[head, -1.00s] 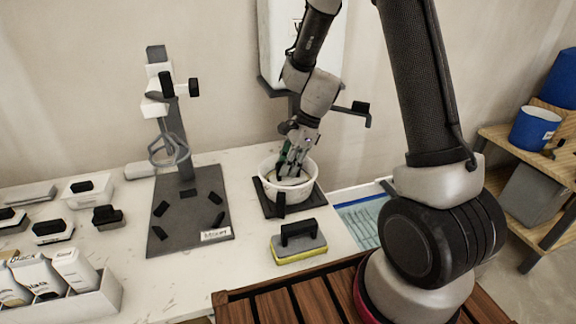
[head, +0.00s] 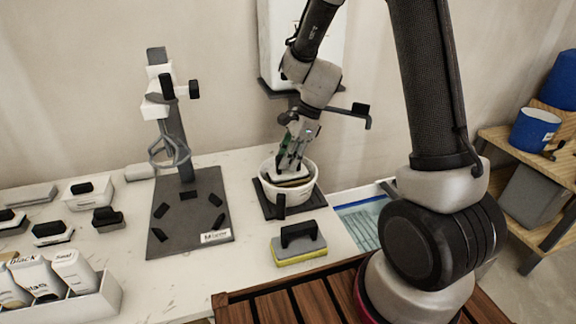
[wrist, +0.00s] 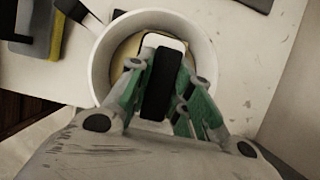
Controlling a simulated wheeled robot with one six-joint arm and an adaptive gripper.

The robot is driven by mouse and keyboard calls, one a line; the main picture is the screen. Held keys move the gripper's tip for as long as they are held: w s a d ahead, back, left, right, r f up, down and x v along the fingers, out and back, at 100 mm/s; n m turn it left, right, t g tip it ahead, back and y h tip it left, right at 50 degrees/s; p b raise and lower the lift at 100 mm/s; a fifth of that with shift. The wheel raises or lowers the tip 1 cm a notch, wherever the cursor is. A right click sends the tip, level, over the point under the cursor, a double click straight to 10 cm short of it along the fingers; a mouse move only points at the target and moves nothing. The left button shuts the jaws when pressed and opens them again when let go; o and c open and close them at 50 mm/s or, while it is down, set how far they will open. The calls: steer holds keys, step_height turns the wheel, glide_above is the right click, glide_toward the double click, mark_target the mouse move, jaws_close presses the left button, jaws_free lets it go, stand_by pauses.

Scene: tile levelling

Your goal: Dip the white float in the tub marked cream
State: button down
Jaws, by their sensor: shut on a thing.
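The white float (wrist: 165,40) has a black handle and shows in the wrist view inside the rim of a white round tub (wrist: 206,50). Tan material (wrist: 124,52) shows in the tub beside it. My gripper (wrist: 162,85) is shut on the float's handle. In the head view my gripper (head: 291,166) points down into the tub (head: 306,204), and the float (head: 292,182) sits at about the level of its mouth. I cannot tell whether its underside touches the material. No marking on the tub is readable.
The tub stands on a dark base plate (head: 262,205). A yellow and grey sponge float (head: 299,243) lies in front. A mixer stand (head: 178,225) is at the left, with a bottle rack (head: 85,298) and several black-handled floats further left.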

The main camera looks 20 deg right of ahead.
steer(key=shift+r, duration=4.55)
